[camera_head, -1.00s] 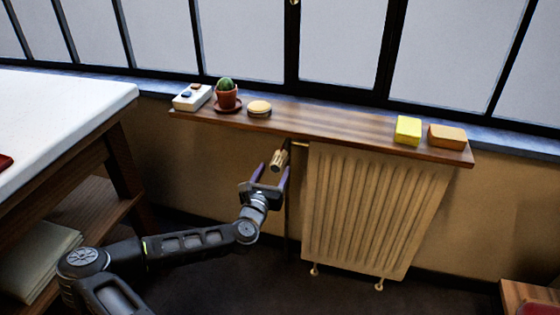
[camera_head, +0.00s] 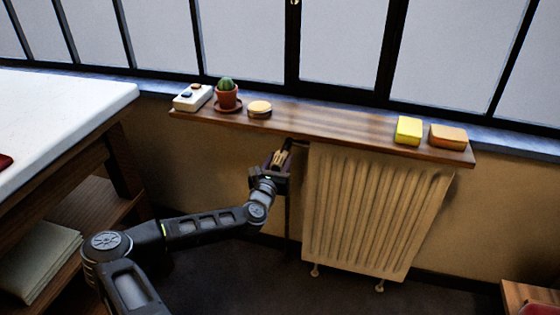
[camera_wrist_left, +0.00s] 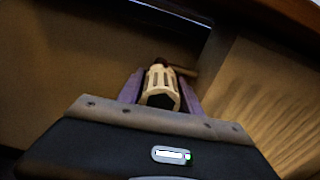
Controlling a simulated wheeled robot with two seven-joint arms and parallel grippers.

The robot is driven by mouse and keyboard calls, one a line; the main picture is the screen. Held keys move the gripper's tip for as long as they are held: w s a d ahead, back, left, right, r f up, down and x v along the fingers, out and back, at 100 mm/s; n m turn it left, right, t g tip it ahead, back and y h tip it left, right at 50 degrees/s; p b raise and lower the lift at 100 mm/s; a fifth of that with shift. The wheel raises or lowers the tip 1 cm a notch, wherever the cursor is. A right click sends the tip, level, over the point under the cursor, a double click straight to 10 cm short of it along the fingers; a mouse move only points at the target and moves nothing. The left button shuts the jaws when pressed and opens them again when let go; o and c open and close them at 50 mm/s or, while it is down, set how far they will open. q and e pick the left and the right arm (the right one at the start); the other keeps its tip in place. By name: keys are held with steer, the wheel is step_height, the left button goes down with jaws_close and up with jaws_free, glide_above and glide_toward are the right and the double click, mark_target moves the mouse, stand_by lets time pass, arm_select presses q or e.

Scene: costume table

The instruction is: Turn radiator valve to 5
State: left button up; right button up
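The radiator valve (camera_head: 281,158) is a cream ribbed knob on a pipe at the upper left of the radiator (camera_head: 370,205), below the wooden shelf. In the left wrist view the valve (camera_wrist_left: 161,88) points its dark-faced end toward the camera. My left gripper (camera_head: 277,161) is at the valve, with one purple finger on each side of it. It also shows in the left wrist view (camera_wrist_left: 161,92). The fingers are close to the knob's sides; whether they press on it cannot be told. No number on the knob can be read. My right gripper is not in view.
The shelf (camera_head: 330,125) above holds a white box with buttons (camera_head: 192,97), a potted cactus (camera_head: 227,98), a round tan item (camera_head: 259,108), a yellow block (camera_head: 408,130) and an orange block (camera_head: 448,137). A white-topped table (camera_head: 60,105) stands at the left.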

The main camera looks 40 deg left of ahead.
arm_select(q)
jaws_close()
steer(key=shift+m, duration=0.3)
